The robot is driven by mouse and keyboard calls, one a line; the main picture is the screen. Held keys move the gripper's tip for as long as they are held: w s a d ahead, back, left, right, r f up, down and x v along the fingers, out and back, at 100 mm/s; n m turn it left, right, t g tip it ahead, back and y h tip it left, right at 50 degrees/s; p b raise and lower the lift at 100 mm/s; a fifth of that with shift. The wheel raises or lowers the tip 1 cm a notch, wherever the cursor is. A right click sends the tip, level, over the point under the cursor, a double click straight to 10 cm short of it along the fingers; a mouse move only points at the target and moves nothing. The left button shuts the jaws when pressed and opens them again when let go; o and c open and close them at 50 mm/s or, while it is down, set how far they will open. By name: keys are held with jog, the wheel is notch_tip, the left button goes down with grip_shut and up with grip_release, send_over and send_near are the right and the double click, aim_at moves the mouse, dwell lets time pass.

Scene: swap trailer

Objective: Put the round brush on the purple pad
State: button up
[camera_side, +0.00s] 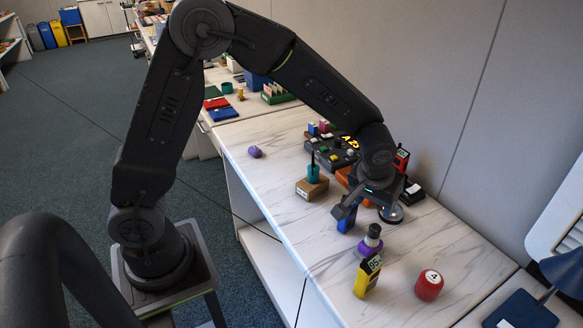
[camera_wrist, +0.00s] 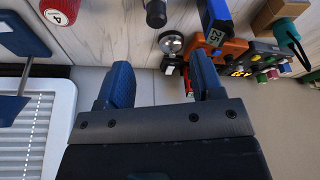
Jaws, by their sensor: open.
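I cannot pick out the round brush or the purple pad for sure. A dark upright piece with a purple lower part (camera_side: 371,247) stands on the bench, and its dark top (camera_wrist: 156,12) shows in the wrist view. A small purple lump (camera_side: 255,151) lies near the bench's left edge. My gripper (camera_side: 368,206) is open and empty above the bench, pointing down in the side view. In the wrist view, both blue fingertips of my gripper (camera_wrist: 162,78) are apart with nothing between them.
A blue block (camera_side: 347,218) and a silver disc (camera_side: 391,214) are close to my gripper. A yellow meter (camera_side: 367,277) and a red cylinder (camera_side: 429,285) stand at the front. A brown box with a green piece (camera_side: 312,180) and dark button panel stand behind.

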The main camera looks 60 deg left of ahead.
jog(key=s+a+r+m+t, duration=0.15)
jog(key=s+a+r, duration=0.25)
jog(key=s+r, duration=0.6)
jog(key=s+a+r+m, duration=0.1)
jog(key=s+r, duration=0.1)
jog(key=s, duration=0.4)
jog(key=s+a+r+m+h, duration=0.1)
jog(key=s+r+m, duration=0.1)
jog(key=s, duration=0.5)
jog(key=shift+r+t, duration=0.45)
jog(key=shift+r, duration=0.2)
